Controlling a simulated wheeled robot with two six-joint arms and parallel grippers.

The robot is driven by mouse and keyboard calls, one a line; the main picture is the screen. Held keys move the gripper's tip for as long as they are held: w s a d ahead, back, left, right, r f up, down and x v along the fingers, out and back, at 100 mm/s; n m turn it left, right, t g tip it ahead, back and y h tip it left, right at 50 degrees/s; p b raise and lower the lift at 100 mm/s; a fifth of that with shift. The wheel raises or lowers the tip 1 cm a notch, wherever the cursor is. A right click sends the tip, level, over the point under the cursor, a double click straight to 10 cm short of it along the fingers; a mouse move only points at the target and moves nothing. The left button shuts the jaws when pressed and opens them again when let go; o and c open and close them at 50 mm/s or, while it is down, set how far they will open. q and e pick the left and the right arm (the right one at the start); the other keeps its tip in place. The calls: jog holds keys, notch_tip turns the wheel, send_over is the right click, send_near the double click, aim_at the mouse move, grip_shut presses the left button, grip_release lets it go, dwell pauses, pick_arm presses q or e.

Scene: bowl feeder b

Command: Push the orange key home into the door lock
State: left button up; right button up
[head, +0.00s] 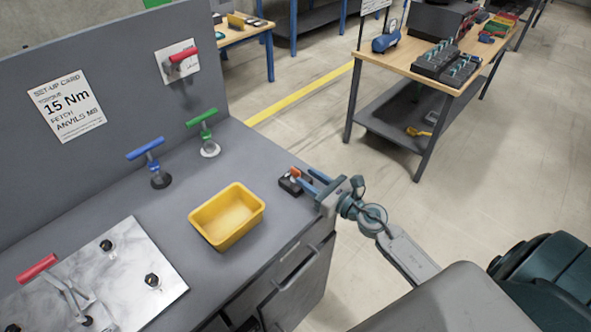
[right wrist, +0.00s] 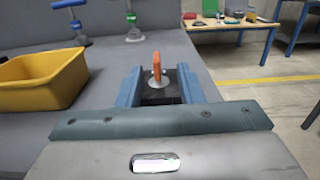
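The orange key (head: 295,171) stands at the lock on the bench's right edge. In the right wrist view the orange key (right wrist: 156,64) is upright above a round silver face. The lock's dark block (head: 288,186) sits under it, and it also shows in the right wrist view (right wrist: 158,96). How deep the key sits cannot be told. My right gripper (head: 306,183) is open, its two blue fingers spread and pointing at the lock. In the right wrist view the key shows centred in the gap between the fingertips (right wrist: 158,84), apparently untouched. My left gripper is not in view.
A yellow bin (head: 228,216) stands on the bench left of the lock. Blue (head: 157,163) and green (head: 205,135) T-handled tools stand behind it. A metal plate (head: 90,281) with a red-handled clamp is front left. Open floor lies right of the bench.

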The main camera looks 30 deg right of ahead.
aim_at(291, 176)
jog(key=shift+x, duration=0.9)
jog(key=p+x, duration=0.1)
jog(key=x, duration=0.2)
jog(key=p+x, duration=0.1)
jog(key=x, duration=0.1)
jog(key=shift+s+a+r+p, duration=0.1)
jog(key=shift+a+r+p, duration=0.1)
jog(key=shift+r+p, duration=0.1)
jog(key=shift+w+a+f, duration=0.1)
jog(key=shift+w, duration=0.15)
jog(key=shift+s, duration=0.1)
jog(key=shift+c, duration=0.8)
grip_shut()
